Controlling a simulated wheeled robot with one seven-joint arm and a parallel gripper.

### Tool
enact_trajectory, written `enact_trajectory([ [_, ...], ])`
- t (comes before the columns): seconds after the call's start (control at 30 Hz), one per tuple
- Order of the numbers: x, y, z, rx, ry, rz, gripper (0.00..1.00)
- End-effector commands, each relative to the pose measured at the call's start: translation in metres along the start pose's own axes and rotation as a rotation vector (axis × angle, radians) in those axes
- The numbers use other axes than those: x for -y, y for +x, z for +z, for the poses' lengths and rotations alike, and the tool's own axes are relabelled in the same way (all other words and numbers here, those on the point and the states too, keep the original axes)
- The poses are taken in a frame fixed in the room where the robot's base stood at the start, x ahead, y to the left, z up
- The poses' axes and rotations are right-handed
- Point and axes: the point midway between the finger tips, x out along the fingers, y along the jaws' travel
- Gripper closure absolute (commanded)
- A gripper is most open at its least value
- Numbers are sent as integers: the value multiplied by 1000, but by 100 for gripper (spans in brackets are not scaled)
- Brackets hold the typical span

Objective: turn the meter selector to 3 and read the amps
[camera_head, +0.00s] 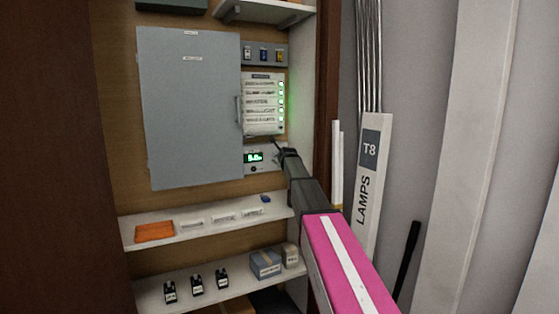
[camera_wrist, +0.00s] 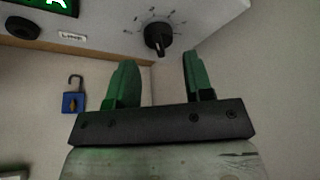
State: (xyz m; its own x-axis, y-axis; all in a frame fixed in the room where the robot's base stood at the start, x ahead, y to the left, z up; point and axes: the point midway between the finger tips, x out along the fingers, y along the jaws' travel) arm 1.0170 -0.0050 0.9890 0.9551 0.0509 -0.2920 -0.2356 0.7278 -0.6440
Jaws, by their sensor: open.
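The meter (camera_head: 254,157) is a pale panel with a lit green display, below the row of lit labels in the head view. Its digits are too small to read surely. In the wrist view only the display's lower edge (camera_wrist: 42,4) shows, at top left. The selector (camera_wrist: 158,38) is a black knob with tick marks around it; its numbers are not legible. Its narrow grip points roughly down in that picture. My gripper (camera_wrist: 160,70) is open, its two green fingers apart, with the knob just beyond the gap between them. In the head view my gripper (camera_head: 280,148) is at the meter's right end, partly hiding it.
A second round black knob (camera_wrist: 22,27) is left of the selector. A grey cabinet door (camera_head: 190,110) stands left of the meter. A shelf (camera_head: 170,218) runs below, and the niche's side wall is close on the right.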

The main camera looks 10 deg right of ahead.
Motion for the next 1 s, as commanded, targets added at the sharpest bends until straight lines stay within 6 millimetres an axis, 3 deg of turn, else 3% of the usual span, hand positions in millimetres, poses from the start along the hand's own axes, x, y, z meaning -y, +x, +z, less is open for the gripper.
enact_trajectory([
  [0.03,1,13,1,0,0,0,53],
  [0.2,0,30,0,-1,-1,1,53],
  [0.5,0,33,0,-1,-1,1,53],
  [0.53,0,33,0,-1,-1,1,56],
  [0.63,0,32,0,-1,-1,1,89],
  [1.0,0,32,0,0,36,16,90],
])
